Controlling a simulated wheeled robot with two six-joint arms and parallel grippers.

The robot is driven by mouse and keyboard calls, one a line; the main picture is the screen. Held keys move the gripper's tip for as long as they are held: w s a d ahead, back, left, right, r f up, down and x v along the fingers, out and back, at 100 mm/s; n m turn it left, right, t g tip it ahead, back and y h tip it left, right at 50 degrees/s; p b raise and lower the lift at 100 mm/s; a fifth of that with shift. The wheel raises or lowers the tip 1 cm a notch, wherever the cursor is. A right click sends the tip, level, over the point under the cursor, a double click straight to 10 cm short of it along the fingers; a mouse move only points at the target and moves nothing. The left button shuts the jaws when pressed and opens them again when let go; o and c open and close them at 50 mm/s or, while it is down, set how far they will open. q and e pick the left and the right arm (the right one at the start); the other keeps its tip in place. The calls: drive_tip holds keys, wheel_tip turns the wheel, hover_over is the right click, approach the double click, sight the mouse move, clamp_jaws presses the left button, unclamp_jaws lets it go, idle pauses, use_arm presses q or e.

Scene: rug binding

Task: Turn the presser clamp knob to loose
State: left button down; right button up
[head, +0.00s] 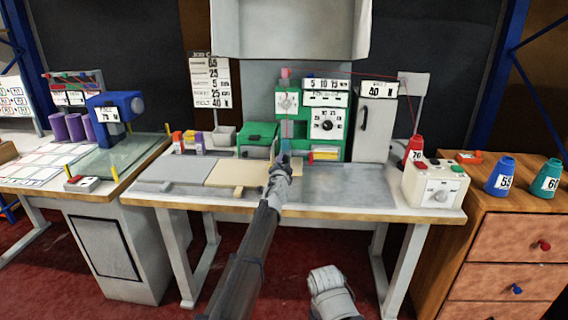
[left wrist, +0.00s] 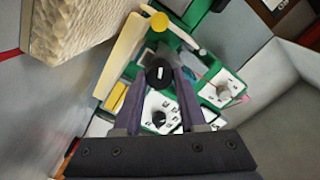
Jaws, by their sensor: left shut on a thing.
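The green machine (head: 337,148) stands at the back of the middle table, with dials on white panels. My left gripper (head: 285,158) reaches to its front, low on the left side. In the left wrist view, a black round knob (left wrist: 158,76) with a white mark sits between the fingertips of my left gripper (left wrist: 161,82), which is shut on it. The arm hides this knob in the head view. A white dial panel (left wrist: 174,109) and a second dial (left wrist: 222,92) lie beyond the fingers. My right gripper (head: 326,280) hangs low in front of the table; its fingers are unclear.
A cream board (head: 230,175) and grey mat (head: 345,180) lie on the table. A white control box (head: 434,186) stands at the right end, a green bin (head: 257,139) left of the machine. A grey cabinet (head: 374,128) stands right of it.

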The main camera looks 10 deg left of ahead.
use_arm(q)
drive_tip(key=shift+n, duration=0.4)
idle(0.3)
drive_tip(key=shift+c, duration=2.3)
unclamp_jaws()
drive_tip(key=shift+s, duration=0.1)
drive_tip(key=s, duration=0.7)
drive_tip(key=shift+s+r, duration=0.1)
drive_tip(key=shift+s, duration=0.25)
